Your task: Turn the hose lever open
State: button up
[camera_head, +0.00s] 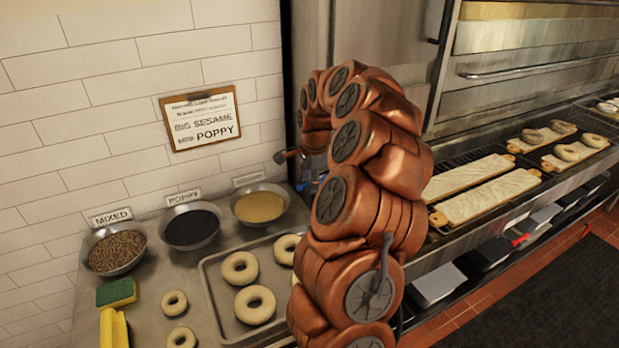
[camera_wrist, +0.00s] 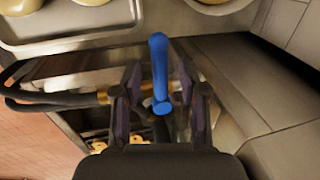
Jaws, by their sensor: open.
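The hose lever (camera_wrist: 158,70) is a blue bar, upright in the wrist view, on a valve joined to a black hose (camera_wrist: 60,103) with brass fittings (camera_wrist: 103,97). My gripper (camera_wrist: 157,62) is open, with one dark finger on each side of the lever. The lever stands between the fingers, and I cannot tell whether either finger touches it. The lower part of the valve is partly hidden by my gripper.
In the head view, a bagel tray (camera_head: 216,290) and bowls of mixed seeds (camera_head: 117,250), poppy (camera_head: 191,228) and sesame (camera_head: 259,206) stand on the steel counter (camera_head: 160,285). Bagel boards (camera_head: 490,195) lie at the oven on the right. A grey wall (camera_wrist: 235,85) stands close right of the lever.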

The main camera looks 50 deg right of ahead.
grip_shut()
dwell(0.3)
dwell(0.4)
